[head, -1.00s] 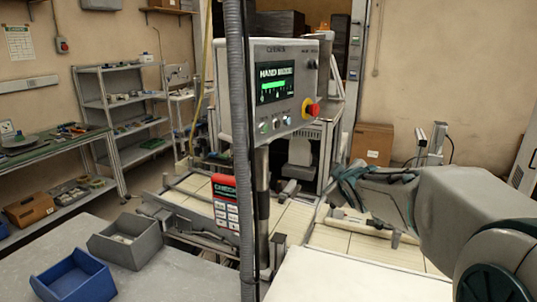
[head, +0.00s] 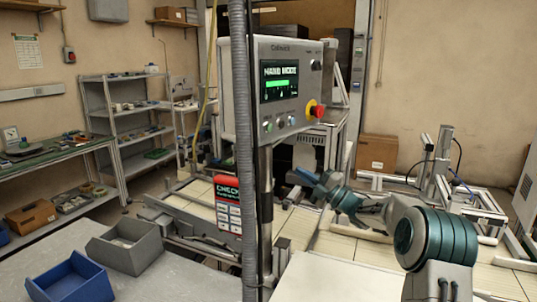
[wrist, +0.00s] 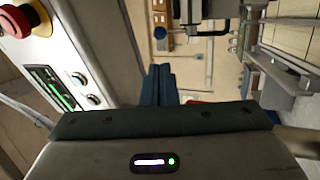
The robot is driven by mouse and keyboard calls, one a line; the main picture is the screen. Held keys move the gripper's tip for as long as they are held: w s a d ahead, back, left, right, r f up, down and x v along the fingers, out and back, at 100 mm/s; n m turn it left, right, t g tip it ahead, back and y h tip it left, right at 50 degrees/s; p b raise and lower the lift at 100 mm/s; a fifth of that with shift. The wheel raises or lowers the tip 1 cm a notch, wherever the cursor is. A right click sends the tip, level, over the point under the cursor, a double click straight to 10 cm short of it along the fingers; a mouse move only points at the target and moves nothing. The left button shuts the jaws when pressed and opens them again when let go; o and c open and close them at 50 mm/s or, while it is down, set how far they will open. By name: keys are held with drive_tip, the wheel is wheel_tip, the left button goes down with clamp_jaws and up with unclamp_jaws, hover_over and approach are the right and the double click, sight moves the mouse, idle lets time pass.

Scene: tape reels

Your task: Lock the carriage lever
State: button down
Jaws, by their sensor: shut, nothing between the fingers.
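My gripper (head: 302,175) is beside the control box post in the head view, above the pale slatted conveyor bed (head: 325,243). Its dark fingers also show in the wrist view (wrist: 160,84), closed together with nothing between them. I cannot make out the carriage lever for certain. A dark bracket with a bar (wrist: 226,24) shows at the top of the wrist view, apart from the fingers, but I cannot tell whether it is the lever. The post and hose hide part of the bed in the head view.
The control box (head: 283,88), with a lit screen and red button (head: 318,111), stands close to my gripper. A grey hose (head: 246,150) hangs in front. A grey bin (head: 130,246) and blue bin (head: 72,282) sit on the table at left.

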drive_tip(key=p+x, duration=0.5)
drive_tip(key=x, duration=0.9)
drive_tip(key=shift+p, duration=0.3)
drive_tip(key=shift+s+r+b, duration=0.1)
drive_tip(key=shift+b, duration=0.5)
drive_tip(key=a+r+b, duration=0.2)
drive_tip(key=r, duration=0.1)
drive_tip(key=shift+w, duration=0.3)
drive_tip(key=shift+d, duration=0.1)
